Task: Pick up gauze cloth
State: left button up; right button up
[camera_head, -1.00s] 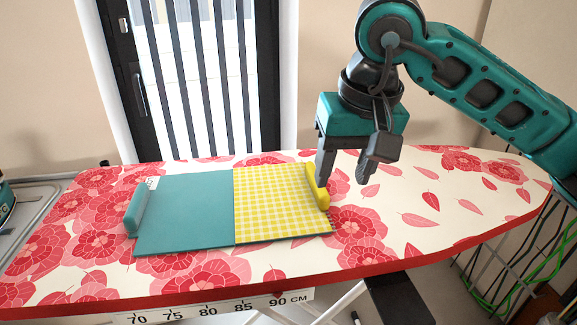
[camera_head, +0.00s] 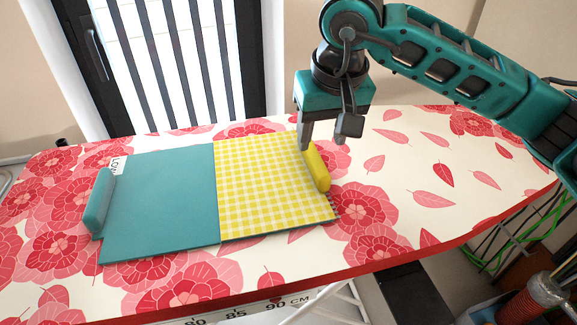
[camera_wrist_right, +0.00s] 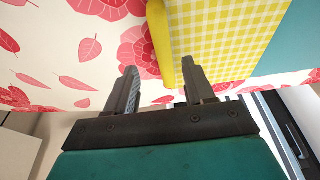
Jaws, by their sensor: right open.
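A yellow-and-white checked cloth-like panel (camera_head: 272,185) lies flat at the right of a teal panel (camera_head: 165,200) on the ironing board. A yellow rounded bar (camera_head: 316,168) runs along its right edge; I cannot tell whether either is the gauze cloth. My right gripper (camera_head: 322,142) is open and empty, above the bar's far end, fingers pointing down. In the right wrist view, the open fingers (camera_wrist_right: 160,70) point towards the bar (camera_wrist_right: 160,38), with the checked panel (camera_wrist_right: 215,35) beside it. Contact cannot be told. My left gripper is out of view.
The floral ironing board (camera_head: 415,185) is clear to the right of the panels. A teal rounded bar (camera_head: 99,203) stands at the teal panel's left edge. A barred door (camera_head: 160,60) is behind. Green cables (camera_head: 490,255) hang at lower right.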

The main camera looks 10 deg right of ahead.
aim_at(314, 152)
jog(key=x, duration=0.5)
jog(key=shift+w+a+f, duration=0.15)
jog(key=shift+a+f, duration=0.05)
jog(key=shift+a, duration=0.05)
grip_shut()
